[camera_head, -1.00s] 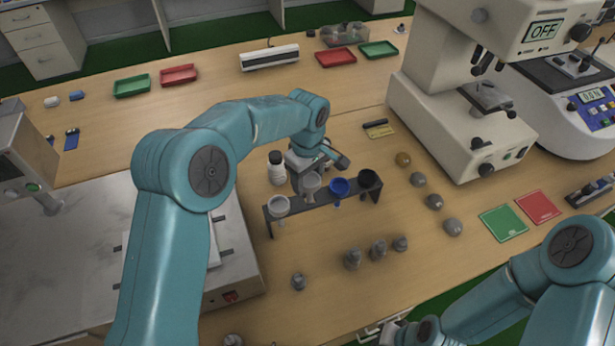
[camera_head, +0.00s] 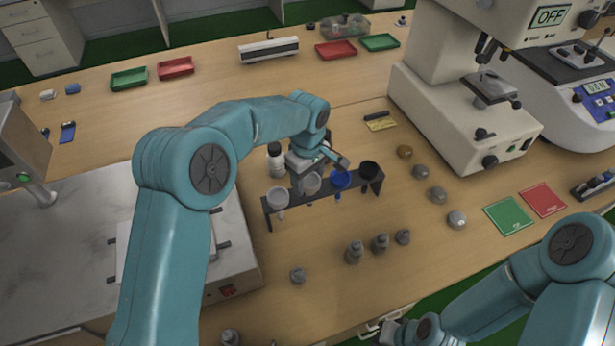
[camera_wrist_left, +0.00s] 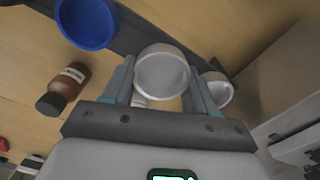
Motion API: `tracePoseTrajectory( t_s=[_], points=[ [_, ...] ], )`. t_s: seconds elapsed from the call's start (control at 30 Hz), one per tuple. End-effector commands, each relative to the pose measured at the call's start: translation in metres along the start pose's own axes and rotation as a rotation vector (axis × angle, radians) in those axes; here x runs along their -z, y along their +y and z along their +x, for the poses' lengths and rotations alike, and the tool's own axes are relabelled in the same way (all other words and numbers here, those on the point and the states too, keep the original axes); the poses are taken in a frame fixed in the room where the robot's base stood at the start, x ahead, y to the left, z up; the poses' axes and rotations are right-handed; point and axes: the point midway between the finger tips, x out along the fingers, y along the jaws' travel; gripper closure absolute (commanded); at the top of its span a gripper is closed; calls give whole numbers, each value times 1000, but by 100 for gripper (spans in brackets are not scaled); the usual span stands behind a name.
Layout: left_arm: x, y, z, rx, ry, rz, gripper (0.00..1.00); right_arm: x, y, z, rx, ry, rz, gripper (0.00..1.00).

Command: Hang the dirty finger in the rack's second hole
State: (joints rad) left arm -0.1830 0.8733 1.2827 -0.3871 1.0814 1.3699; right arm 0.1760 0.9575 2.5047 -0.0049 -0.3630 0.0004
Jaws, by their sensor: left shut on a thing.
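The dark rack (camera_head: 321,194) stands on the wooden bench with cup-topped fingers along it. From the left they are a white finger (camera_head: 277,197), a grey-white finger (camera_head: 311,184), a blue finger (camera_head: 341,179) and a black finger (camera_head: 369,171). My left gripper (camera_head: 303,168) is shut on the grey-white finger, at the rack's second place from the left. In the left wrist view, this finger (camera_wrist_left: 162,74) sits upright between the jaws (camera_wrist_left: 163,88). Its lower end is hidden, so I cannot tell whether it rests in the hole. My right gripper (camera_head: 392,332) shows only partly at the bottom.
A bottle (camera_head: 275,155) stands close behind the rack, left of my left gripper. Several grey pieces (camera_head: 354,252) stand in front and right of the rack. A microscope-like machine (camera_head: 460,125) is at right, and a metal platform (camera_head: 65,245) at left.

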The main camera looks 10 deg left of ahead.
Motion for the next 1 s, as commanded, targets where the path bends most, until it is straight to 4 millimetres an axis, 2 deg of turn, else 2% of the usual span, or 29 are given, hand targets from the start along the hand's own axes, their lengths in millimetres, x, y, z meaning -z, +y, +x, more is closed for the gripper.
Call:
tracePoseTrajectory(
  t_s=[0.27,0.6,0.97,1.0],
  points=[
    [0,0,0,-1,0,0,74,0,0,0,0,0,0,100],
    [0,0,13,-1,0,0,74,0,3,9,0,0,0,100],
    [0,0,13,1,-1,0,74,0,3,9,0,0,0,100],
    [0,0,13,1,-1,0,36,0,3,9,0,0,0,100]
  ],
)
